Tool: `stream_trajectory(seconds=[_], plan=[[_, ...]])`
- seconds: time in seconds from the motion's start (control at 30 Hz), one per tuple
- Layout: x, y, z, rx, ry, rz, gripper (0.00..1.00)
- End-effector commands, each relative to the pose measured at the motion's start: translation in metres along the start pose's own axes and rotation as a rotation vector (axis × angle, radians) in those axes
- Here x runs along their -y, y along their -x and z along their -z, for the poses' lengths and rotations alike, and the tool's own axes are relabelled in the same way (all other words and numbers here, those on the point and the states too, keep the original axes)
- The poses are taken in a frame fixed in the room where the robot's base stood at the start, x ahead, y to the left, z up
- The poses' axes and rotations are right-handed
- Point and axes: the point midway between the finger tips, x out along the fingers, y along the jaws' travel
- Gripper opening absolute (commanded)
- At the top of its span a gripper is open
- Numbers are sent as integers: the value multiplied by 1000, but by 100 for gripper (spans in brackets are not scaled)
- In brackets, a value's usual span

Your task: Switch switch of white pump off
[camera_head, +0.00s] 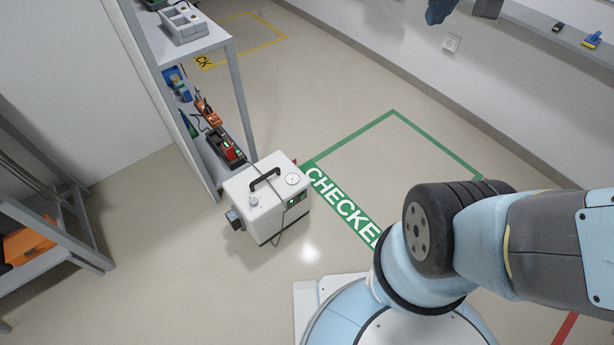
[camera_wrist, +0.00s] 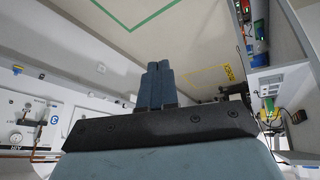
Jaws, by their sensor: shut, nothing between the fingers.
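The white pump (camera_head: 266,200) is a box with a black carry handle on top. It stands on the floor at the end of a grey shelf unit in the head view. A round gauge sits on its top. A switch with a green part (camera_head: 295,199) shows on its right side face, too small to read its position. A dark cable hangs over that face. My gripper (camera_wrist: 160,68) shows in the wrist view with its fingers together and nothing between them. I cannot make out the white pump in the wrist view.
The grey shelf unit (camera_head: 236,92) holds tools and a red device beside the pump. A green floor frame marked CHECKED (camera_head: 342,207) lies right of the pump, its inside clear. Another rack with an orange case (camera_head: 28,241) stands at the left. Floor in front of the pump is free.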

Motion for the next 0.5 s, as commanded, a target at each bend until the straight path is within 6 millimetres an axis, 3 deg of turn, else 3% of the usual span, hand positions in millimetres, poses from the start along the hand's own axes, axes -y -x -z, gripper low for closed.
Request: stream_trajectory(seconds=[0.2,0.5], plan=[[-15,-50,45,18,151,-39,0],[-29,-132,94,33,373,-64,0]])
